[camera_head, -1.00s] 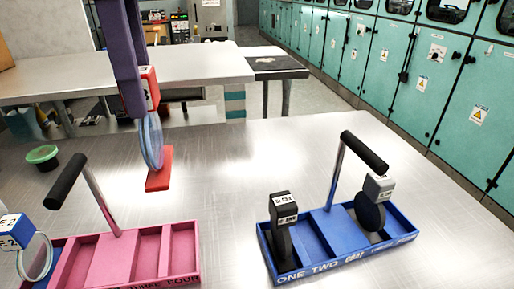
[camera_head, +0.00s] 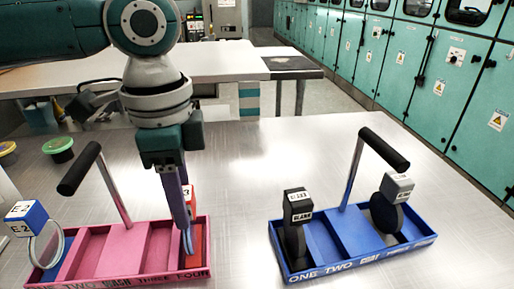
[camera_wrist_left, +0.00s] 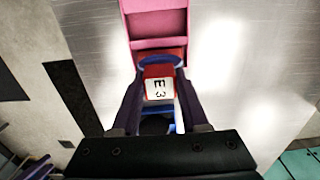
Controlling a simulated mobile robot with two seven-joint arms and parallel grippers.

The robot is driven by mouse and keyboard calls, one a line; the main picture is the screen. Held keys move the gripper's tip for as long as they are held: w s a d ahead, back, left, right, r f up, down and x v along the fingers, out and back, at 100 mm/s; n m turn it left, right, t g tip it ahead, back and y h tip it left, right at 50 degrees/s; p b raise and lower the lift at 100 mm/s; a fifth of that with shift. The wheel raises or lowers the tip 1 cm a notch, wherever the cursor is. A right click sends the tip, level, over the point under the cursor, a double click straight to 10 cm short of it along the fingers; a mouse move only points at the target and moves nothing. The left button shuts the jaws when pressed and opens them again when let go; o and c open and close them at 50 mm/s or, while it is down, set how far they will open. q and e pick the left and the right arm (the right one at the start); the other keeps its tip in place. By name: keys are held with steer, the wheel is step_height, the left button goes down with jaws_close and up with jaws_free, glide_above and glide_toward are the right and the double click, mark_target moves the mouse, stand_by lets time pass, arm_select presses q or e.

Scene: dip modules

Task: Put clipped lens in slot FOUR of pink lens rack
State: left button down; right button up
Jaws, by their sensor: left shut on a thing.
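The pink lens rack (camera_head: 118,251) stands at the front left, its labels THREE and FOUR at the right end. My left gripper (camera_head: 183,222) points down over the rightmost compartment, slot FOUR. It is shut on the clipped lens (camera_head: 188,241), which has a red clip and red foot. The lens is upright with its lower part inside slot FOUR; I cannot tell whether it touches the floor. In the left wrist view the clip top (camera_wrist_left: 159,88) reads E 3 between the fingers, and the pink rack (camera_wrist_left: 156,24) extends beyond. My right gripper is out of view.
Another lens with a blue E-2 clip (camera_head: 27,217) stands in the pink rack's leftmost slot. The rack's black handle (camera_head: 80,168) rises mid-rack. A blue rack (camera_head: 329,233) with two lenses stands at the right. A green-rimmed pot (camera_head: 58,148) stands behind. The table between the racks is clear.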

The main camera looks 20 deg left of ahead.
arm_select(q)
steer(key=shift+f, duration=0.1)
steer(key=shift+c, duration=2.1)
jaws_free()
step_height(320, 180, up, 12)
steer(key=s+d+f+n+t+h, duration=0.1)
steer(key=s+d+f+h, duration=0.15)
steer(key=d+f, duration=0.3)
steer(key=s+d+f+t+h, duration=0.1)
steer(key=s+d+f, duration=0.3)
steer(key=d, duration=0.2)
steer(key=s+a+f+n+y, duration=0.1)
steer(key=s+a+n, duration=0.1)
steer(key=s, duration=0.1)
steer(key=s+a+f+n+t+y, duration=0.1)
steer(key=s+a+n, duration=0.2)
steer(key=s+a+f+n+y, duration=0.1)
steer(key=s+a+f+n, duration=0.1)
steer(key=s+a+n, duration=0.1)
steer(key=shift+s+a+f+t+p, duration=0.1)
steer(key=shift+s+a+t+p, duration=0.05)
steer(key=shift+s+t+p, duration=0.15)
